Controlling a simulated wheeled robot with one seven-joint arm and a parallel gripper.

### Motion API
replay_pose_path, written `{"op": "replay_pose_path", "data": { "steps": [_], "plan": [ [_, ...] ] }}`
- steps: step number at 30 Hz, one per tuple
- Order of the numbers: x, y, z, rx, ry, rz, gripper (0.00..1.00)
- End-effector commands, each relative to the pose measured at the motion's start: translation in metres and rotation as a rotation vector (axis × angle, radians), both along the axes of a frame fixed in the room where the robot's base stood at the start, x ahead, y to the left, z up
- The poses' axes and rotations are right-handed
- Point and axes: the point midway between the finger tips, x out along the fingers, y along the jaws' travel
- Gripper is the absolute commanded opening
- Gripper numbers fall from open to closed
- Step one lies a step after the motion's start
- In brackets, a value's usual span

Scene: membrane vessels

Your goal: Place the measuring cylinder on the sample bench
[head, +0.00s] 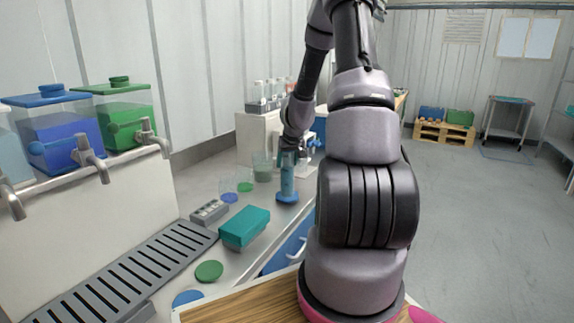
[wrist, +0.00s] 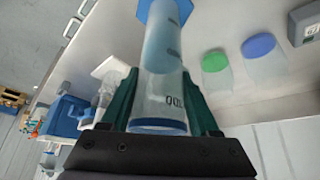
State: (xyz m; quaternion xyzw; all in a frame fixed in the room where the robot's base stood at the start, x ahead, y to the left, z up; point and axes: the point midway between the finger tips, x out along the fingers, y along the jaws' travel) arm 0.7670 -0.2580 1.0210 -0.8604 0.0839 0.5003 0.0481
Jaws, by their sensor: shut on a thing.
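The measuring cylinder (head: 287,180) is clear with blue liquid and a blue foot, and is upright in the head view. My gripper (head: 290,158) is shut around its upper part. In the wrist view the cylinder (wrist: 163,60) runs away between the two dark green fingers of my gripper (wrist: 160,88), with its blue-rimmed mouth nearest. The grey bench top (head: 262,222) is under the cylinder; I cannot tell whether the foot touches it. No label shows which surface is the sample bench.
Clear beakers with green (head: 245,187) and blue (head: 229,197) discs stand left of the cylinder. A teal box (head: 244,226) and a grey device (head: 209,212) are nearer. Blue (head: 55,130) and green (head: 120,115) tanks with taps stand at left.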

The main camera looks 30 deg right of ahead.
Motion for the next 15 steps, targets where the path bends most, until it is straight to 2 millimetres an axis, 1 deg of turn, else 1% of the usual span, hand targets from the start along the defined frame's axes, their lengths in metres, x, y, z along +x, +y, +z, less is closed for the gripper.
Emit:
{"op": "replay_pose_path", "data": {
  "steps": [3,15],
  "plan": [
    [0.0002,-0.0002,-0.0079,0.002,-0.001,-0.001,0.00],
    [0.0007,0.0001,-0.0113,0.000,-0.003,0.001,0.00]
  ]
}}
